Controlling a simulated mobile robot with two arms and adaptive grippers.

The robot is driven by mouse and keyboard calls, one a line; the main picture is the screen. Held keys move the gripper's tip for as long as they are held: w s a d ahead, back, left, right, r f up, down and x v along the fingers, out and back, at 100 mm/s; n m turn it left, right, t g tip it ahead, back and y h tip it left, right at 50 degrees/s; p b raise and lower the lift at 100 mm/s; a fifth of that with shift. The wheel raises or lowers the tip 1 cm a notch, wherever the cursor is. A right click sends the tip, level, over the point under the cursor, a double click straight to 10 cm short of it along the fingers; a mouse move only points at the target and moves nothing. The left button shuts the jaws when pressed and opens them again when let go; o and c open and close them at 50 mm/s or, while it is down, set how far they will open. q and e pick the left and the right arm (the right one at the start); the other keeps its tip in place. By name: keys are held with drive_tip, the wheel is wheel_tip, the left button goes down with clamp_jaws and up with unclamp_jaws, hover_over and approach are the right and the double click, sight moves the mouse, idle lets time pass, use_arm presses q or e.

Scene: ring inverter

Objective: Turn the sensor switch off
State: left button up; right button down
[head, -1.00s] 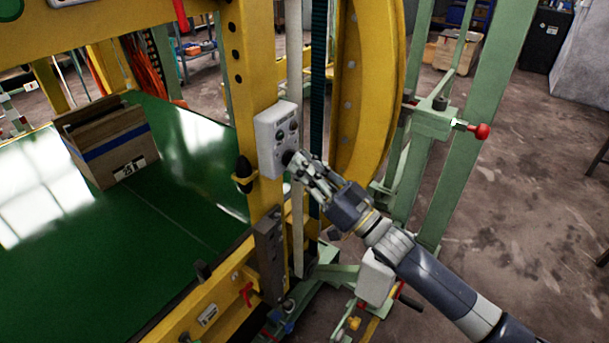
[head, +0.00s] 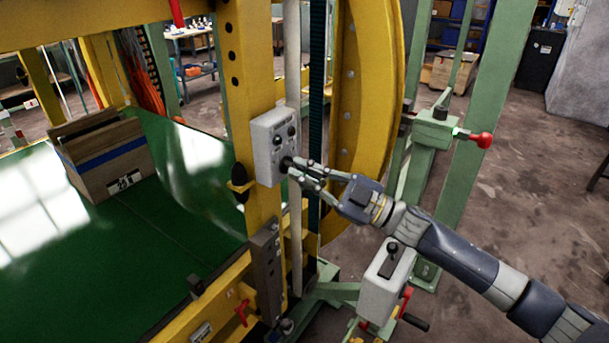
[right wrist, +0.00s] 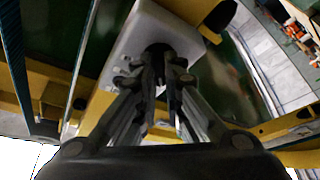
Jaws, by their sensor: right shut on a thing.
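A light grey control box (head: 266,141) is fixed to the yellow upright post and carries several dark knobs. My right gripper (head: 289,165) is at the lower part of its face, shut on a black knob (head: 285,163). The right wrist view shows the gripper's fingers (right wrist: 167,85) on both sides of the dark knob (right wrist: 157,52), which stands out from the pale box (right wrist: 142,32). The knob's turned position is hidden by the fingers. No label marking the sensor switch is readable. My left gripper is not in view.
A green conveyor bed (head: 150,250) with a cardboard box (head: 105,160) lies left of the yellow post (head: 243,60). A curved yellow ring (head: 362,100) stands behind the gripper. A red-knobbed handle (head: 481,140) and another grey box with a black lever (head: 385,290) are at right.

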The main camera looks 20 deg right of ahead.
drive_tip(key=shift+n, duration=0.6)
drive_tip(key=c, duration=1.7)
unclamp_jaws()
drive_tip(key=v, duration=1.2)
drive_tip(key=shift+w, duration=0.15)
